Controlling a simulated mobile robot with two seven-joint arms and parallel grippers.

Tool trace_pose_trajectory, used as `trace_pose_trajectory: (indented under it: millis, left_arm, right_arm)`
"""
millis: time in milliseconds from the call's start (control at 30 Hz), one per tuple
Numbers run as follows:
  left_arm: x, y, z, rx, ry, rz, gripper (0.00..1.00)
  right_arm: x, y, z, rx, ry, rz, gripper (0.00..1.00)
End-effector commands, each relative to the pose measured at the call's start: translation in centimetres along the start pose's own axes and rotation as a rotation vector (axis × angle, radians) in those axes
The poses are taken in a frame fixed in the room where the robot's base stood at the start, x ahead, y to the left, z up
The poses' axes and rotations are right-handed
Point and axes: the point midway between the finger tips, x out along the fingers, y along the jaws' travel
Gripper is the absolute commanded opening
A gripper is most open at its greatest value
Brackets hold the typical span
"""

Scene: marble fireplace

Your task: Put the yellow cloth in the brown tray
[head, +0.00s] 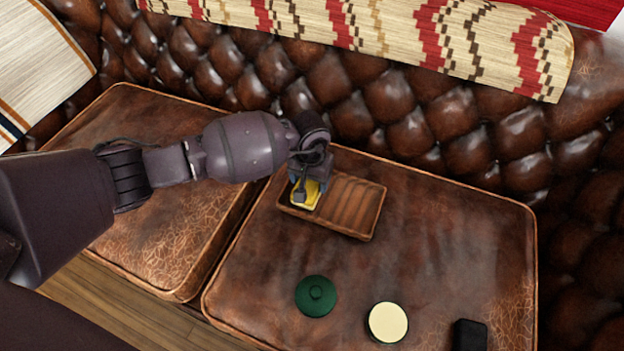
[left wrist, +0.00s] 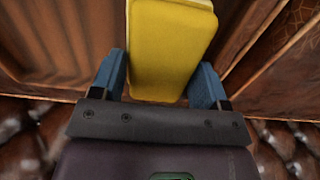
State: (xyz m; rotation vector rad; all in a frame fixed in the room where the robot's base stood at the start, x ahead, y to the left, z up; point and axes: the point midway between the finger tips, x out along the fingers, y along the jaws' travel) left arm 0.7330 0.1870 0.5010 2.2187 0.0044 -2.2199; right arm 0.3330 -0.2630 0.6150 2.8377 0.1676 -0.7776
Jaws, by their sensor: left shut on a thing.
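The yellow cloth (head: 306,193) is a folded, block-like piece between the fingers of my left gripper (head: 310,189). It also shows in the left wrist view (left wrist: 170,45), between the two blue fingers of the gripper (left wrist: 167,85). The brown tray (head: 352,208) is a ribbed rectangular tray on the sofa cushion. The gripper and cloth are over the left part of the tray. I cannot tell whether the cloth touches the tray floor. The right gripper is not in view.
A green round lid-like object (head: 316,296), a cream-topped round object (head: 388,322) and a black block (head: 469,335) are on the right cushion (head: 440,250) in front of the tray. The tufted backrest (head: 380,105) rises behind. The right of the cushion is clear.

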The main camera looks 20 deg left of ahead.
Motion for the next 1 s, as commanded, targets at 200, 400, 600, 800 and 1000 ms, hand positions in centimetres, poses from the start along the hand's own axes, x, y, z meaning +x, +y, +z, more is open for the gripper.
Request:
trace_pose_trajectory:
  millis: [200, 400, 600, 800, 1000]
  left_arm:
    - [0.5, 0.0, -0.1, 0.001, 0.004, 0.000, 0.50]
    - [0.6, 0.0, -0.1, 0.001, 0.004, 0.000, 0.50]
    - [0.8, 0.0, -0.1, 0.000, 0.004, 0.001, 0.79]
    - [0.8, 0.0, -0.1, 0.000, 0.004, 0.001, 0.79]
    - [-0.2, 0.0, -0.2, 0.001, 0.007, 0.000, 0.79]
  right_arm:
    - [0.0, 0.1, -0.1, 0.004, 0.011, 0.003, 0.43]
    - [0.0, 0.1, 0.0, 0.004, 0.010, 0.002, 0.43]
    - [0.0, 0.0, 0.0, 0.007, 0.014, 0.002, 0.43]
    - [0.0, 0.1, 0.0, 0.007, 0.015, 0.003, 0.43]
    - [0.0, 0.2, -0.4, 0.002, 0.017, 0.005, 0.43]
